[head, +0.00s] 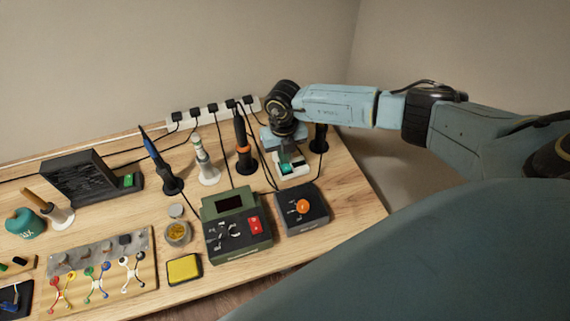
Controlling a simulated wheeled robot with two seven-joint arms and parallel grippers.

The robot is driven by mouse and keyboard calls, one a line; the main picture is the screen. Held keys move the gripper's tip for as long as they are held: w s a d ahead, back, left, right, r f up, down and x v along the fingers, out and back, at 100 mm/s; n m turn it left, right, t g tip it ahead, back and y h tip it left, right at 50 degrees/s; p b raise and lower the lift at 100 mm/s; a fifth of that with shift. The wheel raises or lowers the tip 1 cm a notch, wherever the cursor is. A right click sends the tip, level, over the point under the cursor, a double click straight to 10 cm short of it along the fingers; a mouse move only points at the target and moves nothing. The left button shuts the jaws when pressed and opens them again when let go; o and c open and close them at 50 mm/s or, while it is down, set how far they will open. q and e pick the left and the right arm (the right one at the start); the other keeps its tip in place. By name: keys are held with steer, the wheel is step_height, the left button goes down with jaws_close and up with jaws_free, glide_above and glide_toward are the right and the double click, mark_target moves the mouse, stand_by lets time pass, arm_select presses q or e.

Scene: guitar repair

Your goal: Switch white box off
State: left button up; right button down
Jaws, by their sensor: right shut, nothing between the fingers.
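The white box (291,181) stands near the right end of the wooden table, behind the dark box with the orange knob. A green switch (291,167) shows on its top, and my gripper hides part of the box's back. I cannot tell which way the switch is set. My right gripper (286,154) is shut and empty, pointing down right over the back of the white box. Whether its tips touch the switch I cannot tell. My left gripper is not in view.
A green box with a red switch (255,225) and a dark box with an orange knob (303,206) stand in front. An orange-black iron in a stand (243,150) is to the left. A power strip (205,115) with cables runs behind. The table's right edge is close.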

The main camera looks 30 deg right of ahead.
step_height(320, 180, up, 7)
steer(key=p, duration=0.5)
steer(key=shift+p, duration=0.3)
steer(key=shift+f, duration=0.1)
